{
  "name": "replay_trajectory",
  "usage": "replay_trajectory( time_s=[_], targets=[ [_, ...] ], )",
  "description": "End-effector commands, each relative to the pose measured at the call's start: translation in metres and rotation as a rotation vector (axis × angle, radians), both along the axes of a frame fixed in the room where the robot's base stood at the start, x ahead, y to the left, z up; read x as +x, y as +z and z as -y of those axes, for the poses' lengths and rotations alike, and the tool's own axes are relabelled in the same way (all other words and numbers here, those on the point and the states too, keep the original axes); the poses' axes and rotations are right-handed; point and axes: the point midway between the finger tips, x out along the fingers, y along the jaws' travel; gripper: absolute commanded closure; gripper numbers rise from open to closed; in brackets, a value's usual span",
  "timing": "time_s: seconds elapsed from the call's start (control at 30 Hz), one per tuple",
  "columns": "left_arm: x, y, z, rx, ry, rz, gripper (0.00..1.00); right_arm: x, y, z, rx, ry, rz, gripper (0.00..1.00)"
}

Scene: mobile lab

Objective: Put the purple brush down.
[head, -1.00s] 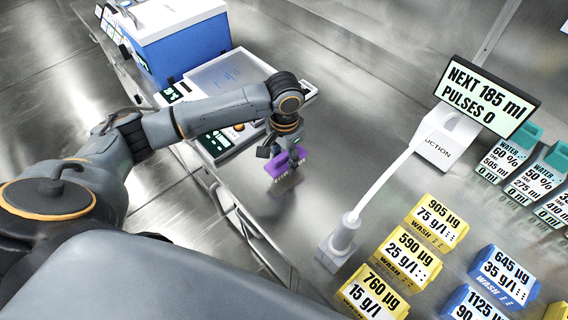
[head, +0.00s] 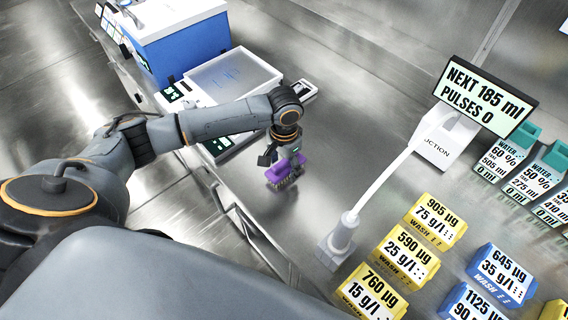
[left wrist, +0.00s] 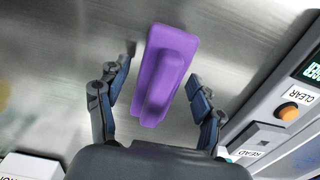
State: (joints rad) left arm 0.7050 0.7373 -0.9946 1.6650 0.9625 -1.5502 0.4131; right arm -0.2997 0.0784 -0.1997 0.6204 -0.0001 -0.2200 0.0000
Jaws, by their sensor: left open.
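The purple brush (head: 284,170) is on the metal bench in the head view, bristles down, directly under my left gripper (head: 284,158). In the left wrist view the brush (left wrist: 166,75) lies between the two spread fingers of my left gripper (left wrist: 160,85). A gap shows between each finger and the brush, so the gripper is open around it. The fingertips are partly hidden in the head view. My right gripper is not in view.
A device with a flat white top (head: 232,76) and a blue box (head: 180,45) stand behind my left arm. A white suction stand (head: 340,243) is to the right, with several yellow blocks (head: 435,221) and blue blocks (head: 503,276) beyond it. Bare bench lies between brush and stand.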

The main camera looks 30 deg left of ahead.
Motion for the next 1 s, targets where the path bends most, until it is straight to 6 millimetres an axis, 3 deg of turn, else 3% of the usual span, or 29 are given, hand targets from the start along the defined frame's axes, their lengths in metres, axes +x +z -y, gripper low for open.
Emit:
replay_trajectory(
  time_s=[0.17,0.7,1.0],
  targets=[
    [0.001,0.009,0.000,0.000,0.000,0.002,0.33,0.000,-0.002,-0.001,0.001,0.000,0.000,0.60],
    [0.001,0.110,0.000,0.000,0.001,0.002,0.33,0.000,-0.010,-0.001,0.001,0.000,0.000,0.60],
    [0.000,0.124,0.001,0.000,0.000,0.000,0.33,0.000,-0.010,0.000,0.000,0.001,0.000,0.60]
  ],
)
